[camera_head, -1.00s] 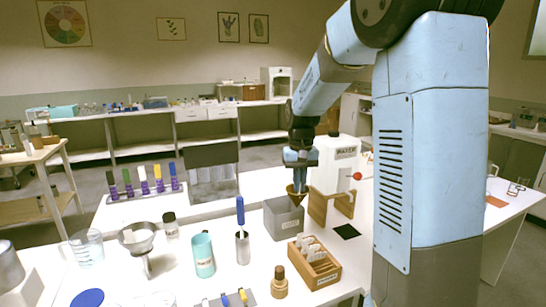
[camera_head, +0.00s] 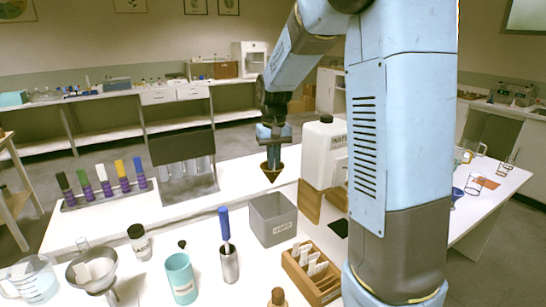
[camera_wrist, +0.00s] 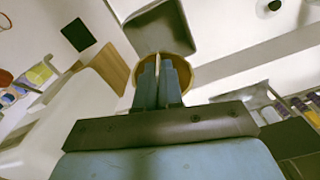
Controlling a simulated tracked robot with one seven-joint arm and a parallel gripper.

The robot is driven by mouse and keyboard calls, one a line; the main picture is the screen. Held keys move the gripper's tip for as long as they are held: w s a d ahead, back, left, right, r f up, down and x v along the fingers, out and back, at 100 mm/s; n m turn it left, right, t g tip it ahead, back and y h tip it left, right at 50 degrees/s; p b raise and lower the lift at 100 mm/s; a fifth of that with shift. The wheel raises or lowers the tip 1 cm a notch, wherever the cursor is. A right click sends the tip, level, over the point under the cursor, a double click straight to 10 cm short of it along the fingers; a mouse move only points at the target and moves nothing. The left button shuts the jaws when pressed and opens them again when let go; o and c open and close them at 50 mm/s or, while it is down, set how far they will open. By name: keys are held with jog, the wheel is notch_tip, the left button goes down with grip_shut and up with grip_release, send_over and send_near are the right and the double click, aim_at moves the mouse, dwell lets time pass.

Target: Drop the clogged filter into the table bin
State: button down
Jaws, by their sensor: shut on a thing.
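The clogged filter is a brown cone (camera_head: 271,173), point down, held in my gripper (camera_head: 270,158). The wrist view shows the filter's tan rim (camera_wrist: 190,72) around the closed fingers (camera_wrist: 159,65). The table bin is a grey open box with a label (camera_head: 253,222) on the white table. In the head view the filter hangs above and behind the bin, apart from it. In the wrist view the bin (camera_wrist: 150,22) lies just beyond the filter, which overlaps its near edge. The bin's floor is partly hidden.
A white tank (camera_head: 318,158) on wooden supports stands right of the bin. A wooden box of cards (camera_head: 325,290) and a blue-handled tool in a metal holder (camera_head: 228,262) stand in front. A rack of coloured tubes (camera_head: 105,190) and a grey stand (camera_head: 185,155) are left.

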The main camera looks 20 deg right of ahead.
notch_tip(320, 180, down, 16)
dwell(1.5)
jog(key=shift+s+r, duration=0.1)
jog(key=c, duration=1.2)
grip_release()
notch_tip(320, 180, up, 14)
jog(key=shift+f, duration=0.15)
